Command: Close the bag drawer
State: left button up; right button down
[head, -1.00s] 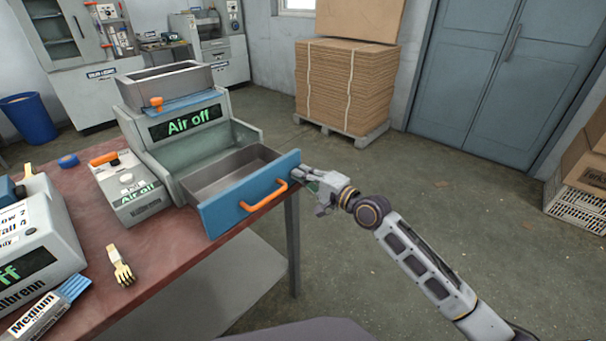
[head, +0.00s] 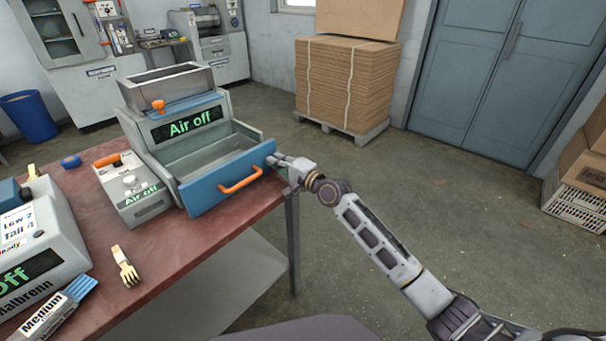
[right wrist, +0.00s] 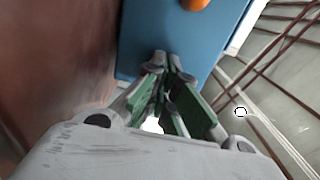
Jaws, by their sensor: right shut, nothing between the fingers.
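The bag drawer has a blue front (head: 205,190) with an orange handle (head: 241,180) and sits partly open in the grey machine (head: 157,128) marked "Air off". My right gripper (head: 277,161) is shut and empty, its fingertips at the right end of the blue front. In the right wrist view, the shut fingers (right wrist: 167,62) meet the blue front (right wrist: 185,35), with part of the orange handle (right wrist: 196,4) at the top edge. My left gripper is not in view.
A small control box (head: 130,190) stands left of the drawer on the red table (head: 190,255). Floor to the right of the table is open.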

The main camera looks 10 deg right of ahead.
aim_at(268, 155)
jog(key=x, duration=0.4)
jog(key=shift+w+a, duration=0.1)
jog(key=shift+w, duration=0.1)
jog(key=shift+r, duration=0.1)
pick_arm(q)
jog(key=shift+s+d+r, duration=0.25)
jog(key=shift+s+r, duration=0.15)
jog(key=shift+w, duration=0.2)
pick_arm(e)
jog(key=shift+r, duration=0.1)
jog(key=shift+s, duration=0.1)
